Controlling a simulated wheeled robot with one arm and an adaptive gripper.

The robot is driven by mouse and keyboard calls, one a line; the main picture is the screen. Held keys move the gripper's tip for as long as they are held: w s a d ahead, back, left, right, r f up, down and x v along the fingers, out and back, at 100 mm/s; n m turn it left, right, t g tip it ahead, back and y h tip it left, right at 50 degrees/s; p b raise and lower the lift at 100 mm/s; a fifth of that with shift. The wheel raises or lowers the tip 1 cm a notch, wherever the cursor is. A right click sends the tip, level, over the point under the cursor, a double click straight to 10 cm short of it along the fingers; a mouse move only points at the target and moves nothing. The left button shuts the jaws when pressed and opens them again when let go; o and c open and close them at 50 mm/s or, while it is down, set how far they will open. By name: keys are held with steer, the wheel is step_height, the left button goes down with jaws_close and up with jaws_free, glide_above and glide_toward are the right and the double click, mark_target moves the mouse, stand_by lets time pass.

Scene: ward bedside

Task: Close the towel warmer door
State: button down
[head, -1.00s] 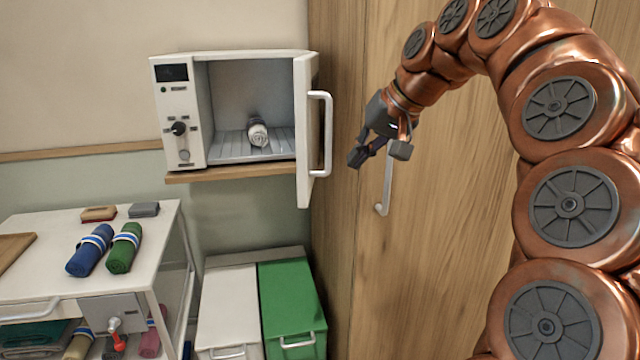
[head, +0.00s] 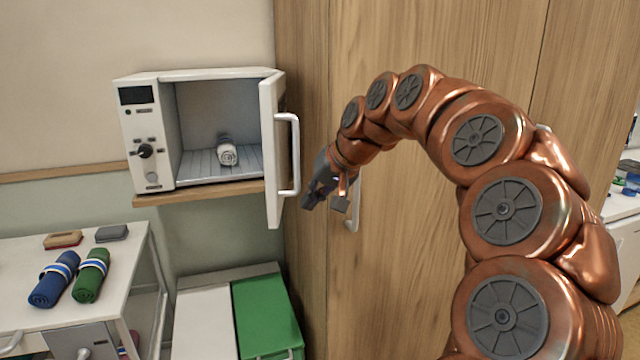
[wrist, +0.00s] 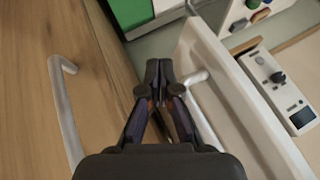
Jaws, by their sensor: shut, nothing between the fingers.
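The towel warmer (head: 147,140) is a white box on a wooden wall shelf. Its door (head: 271,160) stands open, swung outward on the right side, with a pale bar handle (head: 295,155) on its outer face. A rolled white towel (head: 227,152) lies inside on the ribbed floor. My gripper (head: 326,205) is shut and empty, just right of the door handle and in front of the wooden cabinet. In the wrist view the shut fingertips (wrist: 158,66) are beside the door (wrist: 235,95) and close to its handle (wrist: 196,78); I cannot tell whether they touch.
A wooden cabinet (head: 430,50) with a bar handle stands behind my arm. A white cart (head: 100,255) at left holds blue (head: 54,280) and green (head: 91,276) rolled towels. White and green bins (head: 262,310) stand below the warmer. The space before the warmer opening is clear.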

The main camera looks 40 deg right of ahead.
mark_target(279, 214)
steer(key=shift+w+a+f+p, duration=0.2)
steer(key=shift+w+a+p, duration=0.2)
steer(key=shift+w+a, duration=0.45)
steer(key=shift+w+a+f+p, duration=0.2)
steer(key=shift+w+a+p, duration=0.15)
steer(key=shift+w+a, duration=0.4)
steer(key=shift+a, duration=0.1)
